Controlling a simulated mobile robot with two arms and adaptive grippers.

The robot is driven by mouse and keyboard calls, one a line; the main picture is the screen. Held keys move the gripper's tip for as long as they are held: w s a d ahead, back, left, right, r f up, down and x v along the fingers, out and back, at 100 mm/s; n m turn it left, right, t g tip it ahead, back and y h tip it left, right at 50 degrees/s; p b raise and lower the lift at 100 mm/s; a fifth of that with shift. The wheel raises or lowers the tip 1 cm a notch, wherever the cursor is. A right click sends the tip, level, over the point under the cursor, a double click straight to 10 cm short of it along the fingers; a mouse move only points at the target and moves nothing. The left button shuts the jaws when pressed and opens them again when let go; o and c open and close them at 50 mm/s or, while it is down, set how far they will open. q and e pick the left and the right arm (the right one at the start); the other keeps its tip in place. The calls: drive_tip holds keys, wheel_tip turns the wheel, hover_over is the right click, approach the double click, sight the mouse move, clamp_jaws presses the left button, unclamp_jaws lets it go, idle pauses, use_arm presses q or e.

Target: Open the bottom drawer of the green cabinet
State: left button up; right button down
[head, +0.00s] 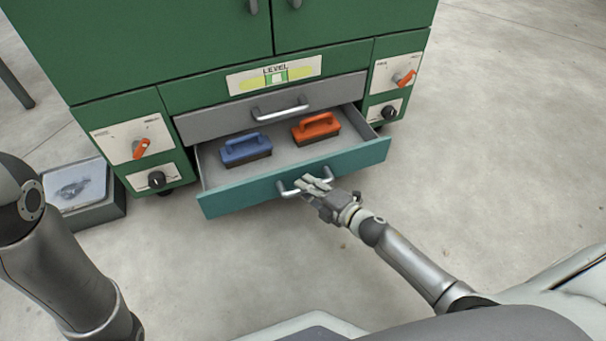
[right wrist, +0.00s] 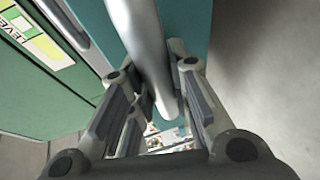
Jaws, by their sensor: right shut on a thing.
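The green cabinet (head: 150,55) stands upright at the top of the head view. Its bottom drawer (head: 230,196), with a teal front, is pulled out and shows a grey inside. The drawer's silver bar handle (head: 288,190) is on the front. My right gripper (head: 312,184) is at the right part of this handle and shut on it. In the right wrist view the handle (right wrist: 145,50) runs between the fingers of my right gripper (right wrist: 158,110). My left arm shows at the left edge of the head view, but its gripper is out of view.
A blue-handled block (head: 246,150) and an orange-handled block (head: 316,128) sit in the open drawer. A grey drawer (head: 215,122) above is shut. A grey box (head: 95,212) stands on the floor left of the cabinet. The floor right of the drawer is clear.

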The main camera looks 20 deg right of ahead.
drive_tip(key=shift+s, duration=0.65)
drive_tip(key=c, duration=1.3)
unclamp_jaws()
drive_tip(key=shift+s, duration=0.1)
drive_tip(key=v, duration=1.1)
drive_tip(key=shift+s+d+r, duration=0.15)
drive_tip(key=shift+s+d, duration=0.05)
drive_tip(key=shift+s, duration=0.15)
